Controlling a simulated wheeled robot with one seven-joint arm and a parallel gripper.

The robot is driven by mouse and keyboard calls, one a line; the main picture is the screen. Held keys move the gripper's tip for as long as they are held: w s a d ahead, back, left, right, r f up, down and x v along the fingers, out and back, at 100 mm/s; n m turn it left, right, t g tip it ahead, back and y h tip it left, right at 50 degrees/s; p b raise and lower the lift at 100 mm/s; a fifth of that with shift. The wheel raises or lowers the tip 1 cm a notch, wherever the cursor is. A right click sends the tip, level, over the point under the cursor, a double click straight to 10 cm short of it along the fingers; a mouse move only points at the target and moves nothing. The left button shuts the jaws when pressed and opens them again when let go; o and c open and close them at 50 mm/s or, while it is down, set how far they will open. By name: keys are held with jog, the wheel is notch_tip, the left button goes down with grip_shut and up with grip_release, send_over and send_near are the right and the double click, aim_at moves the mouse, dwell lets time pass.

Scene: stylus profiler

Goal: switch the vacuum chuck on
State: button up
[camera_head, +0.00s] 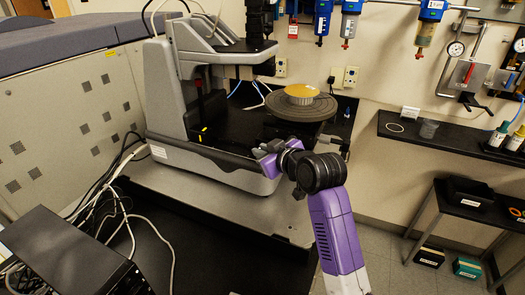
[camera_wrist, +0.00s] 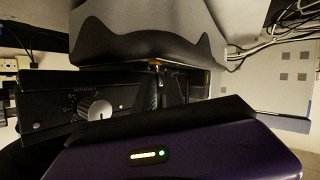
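The stylus profiler (camera_head: 170,90) is a grey machine on a bench. Its round dark chuck stage (camera_head: 285,108) carries a gold-topped disc (camera_head: 301,90). In the wrist view a black panel (camera_wrist: 60,90) has a silver round knob (camera_wrist: 96,107) with marks around it, too small to read. I cannot tell from its marks which setting it is at. My gripper (camera_head: 266,150) is at the profiler's front edge, below and left of the stage. In the wrist view my purple hand housing fills the bottom and its fingers are hidden, so I cannot see whether they touch anything.
A black wall shelf (camera_head: 440,137) with bottles is at the right, above a low black table (camera_head: 470,205). Blue filter units (camera_head: 350,8) and a gauge hang on the wall. Loose cables (camera_head: 120,215) and a black box (camera_head: 70,255) lie at the left. Floor shows at right.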

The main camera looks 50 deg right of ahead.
grip_shut()
